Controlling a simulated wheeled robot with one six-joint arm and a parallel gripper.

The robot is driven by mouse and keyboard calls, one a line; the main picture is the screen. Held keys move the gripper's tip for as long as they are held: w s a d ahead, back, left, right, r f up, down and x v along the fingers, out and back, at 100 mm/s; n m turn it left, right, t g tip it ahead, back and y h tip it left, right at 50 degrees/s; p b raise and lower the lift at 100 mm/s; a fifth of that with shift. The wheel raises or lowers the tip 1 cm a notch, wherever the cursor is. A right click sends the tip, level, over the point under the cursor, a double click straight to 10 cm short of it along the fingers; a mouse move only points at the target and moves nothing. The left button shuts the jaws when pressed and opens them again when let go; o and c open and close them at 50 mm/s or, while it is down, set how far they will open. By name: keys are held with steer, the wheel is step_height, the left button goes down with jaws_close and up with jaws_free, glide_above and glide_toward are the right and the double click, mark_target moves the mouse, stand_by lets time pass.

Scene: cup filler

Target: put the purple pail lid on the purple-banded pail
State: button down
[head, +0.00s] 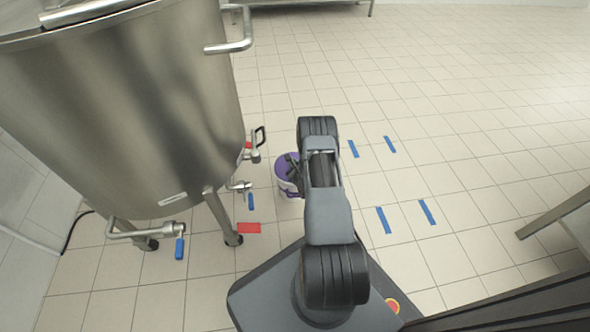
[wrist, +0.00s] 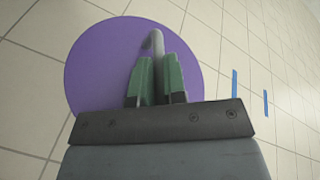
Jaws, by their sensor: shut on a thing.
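The purple pail lid (wrist: 95,70) is a round flat disc that fills much of the wrist view. Its grey handle (wrist: 154,40) stands between the green fingers of my gripper (wrist: 155,80), which is shut on it. In the head view the lid (head: 284,166) shows directly over the white wall of the purple-banded pail (head: 287,188), left of my arm. My gripper (head: 294,163) is there too, partly hidden by my arm. I cannot tell whether the lid touches the pail rim. The pail is hidden in the wrist view.
A large steel tank (head: 130,110) on legs stands left of the pail, with valves (head: 240,186) reaching toward it. Blue tape strips (head: 383,220) mark the tiled floor to the right, which is clear.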

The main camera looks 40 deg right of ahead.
step_height(320, 180, down, 2)
steer(key=shift+f+b, duration=0.1)
steer(key=shift+b, duration=0.25)
steer(key=shift+r, duration=0.2)
steer(key=c, duration=1.2)
jaws_free()
